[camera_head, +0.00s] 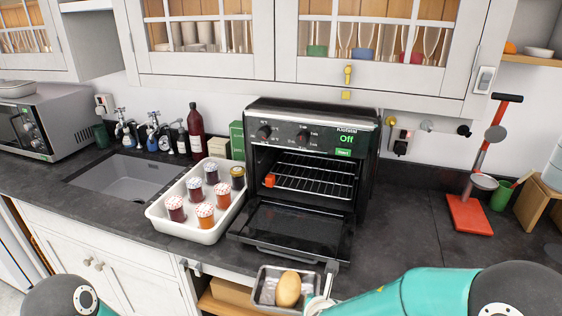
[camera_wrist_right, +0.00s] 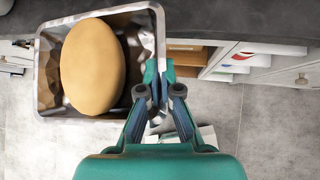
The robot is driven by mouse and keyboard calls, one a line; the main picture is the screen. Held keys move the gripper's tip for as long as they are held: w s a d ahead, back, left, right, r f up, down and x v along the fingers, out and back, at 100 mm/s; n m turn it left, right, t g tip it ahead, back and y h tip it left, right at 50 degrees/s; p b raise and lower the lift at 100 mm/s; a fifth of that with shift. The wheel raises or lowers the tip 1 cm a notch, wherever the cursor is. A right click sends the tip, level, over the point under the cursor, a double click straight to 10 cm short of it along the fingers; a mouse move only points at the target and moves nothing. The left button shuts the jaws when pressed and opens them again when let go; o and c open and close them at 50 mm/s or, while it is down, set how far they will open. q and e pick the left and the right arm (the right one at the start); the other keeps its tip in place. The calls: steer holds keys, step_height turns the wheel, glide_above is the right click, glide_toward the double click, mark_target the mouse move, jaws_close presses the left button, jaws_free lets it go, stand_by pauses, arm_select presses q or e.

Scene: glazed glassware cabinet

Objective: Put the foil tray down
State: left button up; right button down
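The foil tray (camera_head: 257,287) is a shiny rectangular pan with a smooth tan oval loaf or potato (camera_head: 288,288) in it. It is in front of the counter's front edge, below the open oven door. My right gripper (camera_head: 322,298) is at its right side. In the right wrist view the gripper (camera_wrist_right: 158,88) is closed on the right rim of the tray (camera_wrist_right: 46,75), with the oval food (camera_wrist_right: 92,65) inside. My left gripper is out of view; only part of my left arm shows at bottom left.
A black oven (camera_head: 312,150) reading "Off" stands on the counter, its door (camera_head: 295,228) folded down and a wire rack inside. A white tray (camera_head: 205,236) with several jars is left of it. The counter right of the oven (camera_head: 400,230) is clear up to a red stand (camera_head: 470,216).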

steer(key=s+d+r, duration=0.2)
steer(key=d+r, duration=0.1)
steer(key=d, duration=0.8)
steer(key=shift+s+d+r, duration=0.2)
steer(key=shift+d+r, duration=0.05)
steer(key=shift+r, duration=0.15)
